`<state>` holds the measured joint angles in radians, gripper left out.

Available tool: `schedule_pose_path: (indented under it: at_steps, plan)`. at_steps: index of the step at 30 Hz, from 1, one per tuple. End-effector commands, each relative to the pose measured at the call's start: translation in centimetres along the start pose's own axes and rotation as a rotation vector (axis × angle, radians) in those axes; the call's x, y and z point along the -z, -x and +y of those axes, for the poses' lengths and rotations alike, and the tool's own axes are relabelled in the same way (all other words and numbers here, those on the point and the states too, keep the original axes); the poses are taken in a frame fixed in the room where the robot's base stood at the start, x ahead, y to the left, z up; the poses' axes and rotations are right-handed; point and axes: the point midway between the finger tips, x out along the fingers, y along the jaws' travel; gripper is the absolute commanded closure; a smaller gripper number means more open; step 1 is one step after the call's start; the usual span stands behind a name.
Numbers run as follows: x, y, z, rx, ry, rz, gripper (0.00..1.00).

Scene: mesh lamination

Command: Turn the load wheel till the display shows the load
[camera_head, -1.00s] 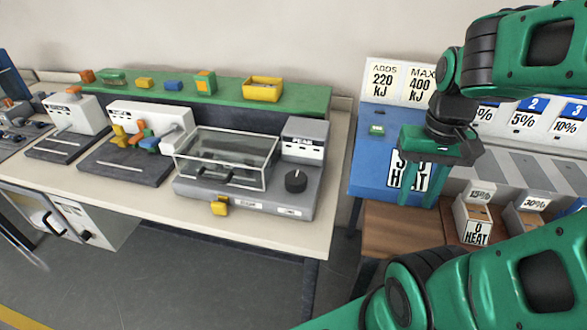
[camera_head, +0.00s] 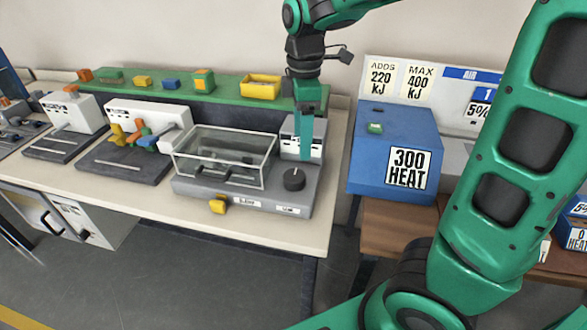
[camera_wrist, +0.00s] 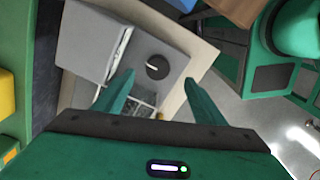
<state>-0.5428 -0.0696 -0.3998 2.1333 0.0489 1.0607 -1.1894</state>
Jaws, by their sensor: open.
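The load wheel is a black round knob (camera_head: 293,179) with a pale pointer line on the right of the grey test machine (camera_head: 185,190). It also shows in the wrist view (camera_wrist: 157,67), beyond and between the fingertips. The upright display box (camera_head: 289,125) stands behind the wheel. My gripper's finger covers part of its face, and no reading is legible. My gripper (camera_head: 306,157) points down, open and empty, above and slightly behind the wheel in the head view, apart from it. Both fingers show spread in the wrist view (camera_wrist: 160,80).
A clear guard box (camera_head: 225,155) stands on the machine, left of the wheel. A yellow piece (camera_head: 218,206) is at its front edge. A green shelf (camera_head: 220,98) with a yellow bin (camera_head: 261,87) runs behind. A blue box marked "300 HEAT" (camera_head: 385,150) stands right, across a gap.

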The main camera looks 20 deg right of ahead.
Motion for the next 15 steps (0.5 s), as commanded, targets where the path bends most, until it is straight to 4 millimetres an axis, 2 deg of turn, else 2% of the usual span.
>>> schedule_pose_path:
  at_steps: [3,8,15]
  plan:
    - [1.5,-0.1,0.3,-0.002,0.085,-0.004,0.36]
    - [1.8,-1.2,0.4,0.000,0.107,-0.006,0.36]
    - [1.7,-5.2,0.3,0.001,0.105,-0.007,0.36]
